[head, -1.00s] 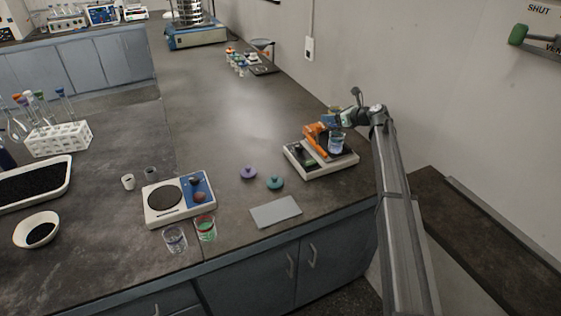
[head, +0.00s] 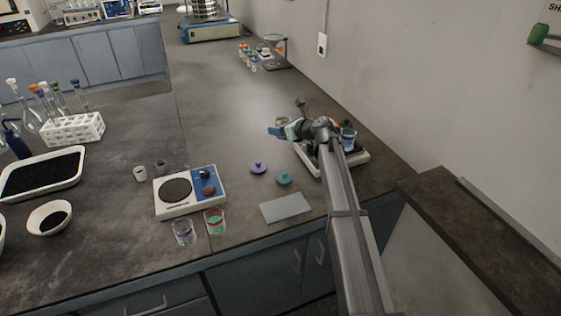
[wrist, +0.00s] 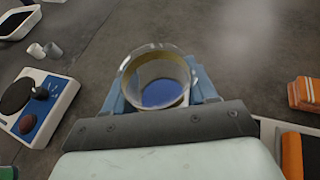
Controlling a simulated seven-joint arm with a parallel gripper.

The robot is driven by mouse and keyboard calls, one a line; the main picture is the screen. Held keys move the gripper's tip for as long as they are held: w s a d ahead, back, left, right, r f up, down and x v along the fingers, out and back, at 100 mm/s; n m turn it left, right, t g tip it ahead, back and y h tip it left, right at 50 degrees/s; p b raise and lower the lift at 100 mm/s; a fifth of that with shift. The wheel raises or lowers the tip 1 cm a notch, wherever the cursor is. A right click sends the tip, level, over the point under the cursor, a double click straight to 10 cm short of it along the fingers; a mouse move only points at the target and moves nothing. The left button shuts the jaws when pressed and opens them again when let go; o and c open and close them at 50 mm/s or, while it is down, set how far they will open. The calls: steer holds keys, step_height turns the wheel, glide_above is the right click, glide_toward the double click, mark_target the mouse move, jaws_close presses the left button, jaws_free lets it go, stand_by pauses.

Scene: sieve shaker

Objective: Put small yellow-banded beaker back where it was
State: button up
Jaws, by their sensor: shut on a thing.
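My gripper (head: 278,130) is over the bench, to the left of the right-hand device, and its blue fingers are closed around a small clear beaker. In the wrist view the beaker (wrist: 157,80) sits between the fingers (wrist: 203,85), with its open rim towards the camera and a yellowish band around its wall. Blue shows at the bottom of the beaker; I cannot tell if it is contents or something seen through the glass. In the head view the held beaker is small and mostly hidden by the gripper.
Another glass beaker with blue in it (head: 347,138) stands at the right-hand device (head: 354,165), partly behind my arm. A white hotplate (head: 190,205), two glasses (head: 183,232) (head: 215,221), purple and teal lids (head: 258,168) (head: 284,179) and a grey plate (head: 286,207) lie left.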

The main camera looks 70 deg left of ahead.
mark_target(278, 159)
steer(key=shift+s+d+f, duration=0.2)
steer(key=shift+s+f, duration=0.3)
steer(key=shift+s, duration=0.05)
steer(key=shift+f, duration=4.75)
steer(key=shift+f, duration=0.1)
steer(key=o, duration=1.1)
steer(key=shift+d, duration=0.1)
steer(key=v, duration=1.2)
steer(key=shift+w, duration=0.1)
